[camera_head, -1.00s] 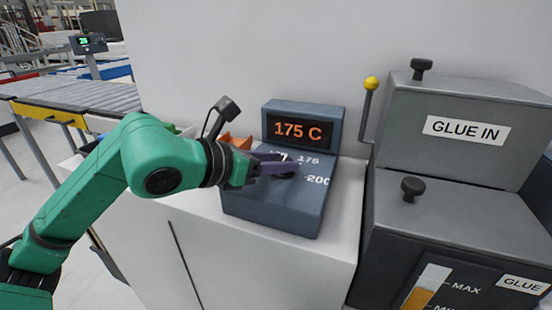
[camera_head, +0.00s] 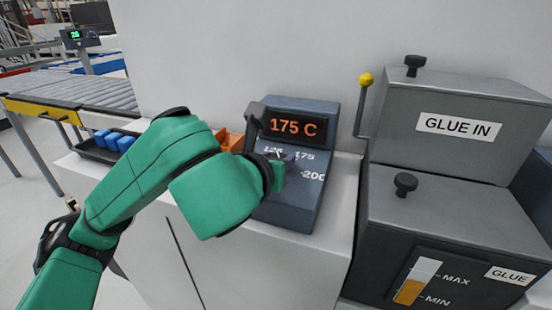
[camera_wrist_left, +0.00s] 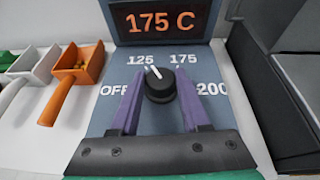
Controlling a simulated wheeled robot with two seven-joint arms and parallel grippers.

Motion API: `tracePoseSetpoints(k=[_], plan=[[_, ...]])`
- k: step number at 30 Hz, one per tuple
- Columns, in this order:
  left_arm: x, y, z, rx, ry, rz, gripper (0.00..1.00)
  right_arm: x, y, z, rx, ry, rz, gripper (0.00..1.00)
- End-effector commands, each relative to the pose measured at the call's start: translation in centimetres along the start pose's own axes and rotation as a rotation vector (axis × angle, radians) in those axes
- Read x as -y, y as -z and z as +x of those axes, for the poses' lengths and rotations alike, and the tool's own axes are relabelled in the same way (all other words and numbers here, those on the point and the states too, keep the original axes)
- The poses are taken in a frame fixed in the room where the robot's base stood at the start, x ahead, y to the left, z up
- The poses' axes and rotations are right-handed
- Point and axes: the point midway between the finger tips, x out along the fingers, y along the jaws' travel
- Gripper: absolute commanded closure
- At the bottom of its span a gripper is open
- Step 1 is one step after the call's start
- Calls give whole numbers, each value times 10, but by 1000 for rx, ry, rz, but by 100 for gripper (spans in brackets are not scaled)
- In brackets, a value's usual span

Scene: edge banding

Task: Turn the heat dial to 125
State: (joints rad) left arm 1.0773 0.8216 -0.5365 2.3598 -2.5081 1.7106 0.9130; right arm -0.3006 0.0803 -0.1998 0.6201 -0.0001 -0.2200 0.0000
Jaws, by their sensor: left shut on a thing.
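The heat dial (camera_wrist_left: 160,88) is a round black knob with a white pointer line on the sloped face of the blue-grey control box (camera_head: 294,208). In the left wrist view its pointer tilts slightly left of straight up, near the 125 mark. The orange display (camera_head: 297,128) reads 175 C. It also shows in the left wrist view (camera_wrist_left: 160,20). My left gripper (camera_wrist_left: 160,92) is shut on the dial, with one purple finger at each side. In the head view my green wrist hides most of the dial and the OFF and 125 labels. My right gripper is out of view.
The grey glue machine (camera_head: 450,220) with a yellow-tipped lever (camera_head: 364,100) stands right of the box. A roller conveyor (camera_head: 75,92) runs behind left.

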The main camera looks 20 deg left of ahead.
Motion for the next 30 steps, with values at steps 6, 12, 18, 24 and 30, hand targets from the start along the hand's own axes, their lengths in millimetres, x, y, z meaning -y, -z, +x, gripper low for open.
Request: tracePoseSetpoints(k=[6,12,18,24,30], plan=[[0,1,0,-4,1,0,100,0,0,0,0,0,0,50],[0,1,0,-4,2,1,24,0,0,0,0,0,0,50],[0,1,0,-3,1,1,24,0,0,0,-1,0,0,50],[1,0,-11,-1,4,1,24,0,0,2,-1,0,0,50],[1,0,-59,6,6,3,24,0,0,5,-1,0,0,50]])
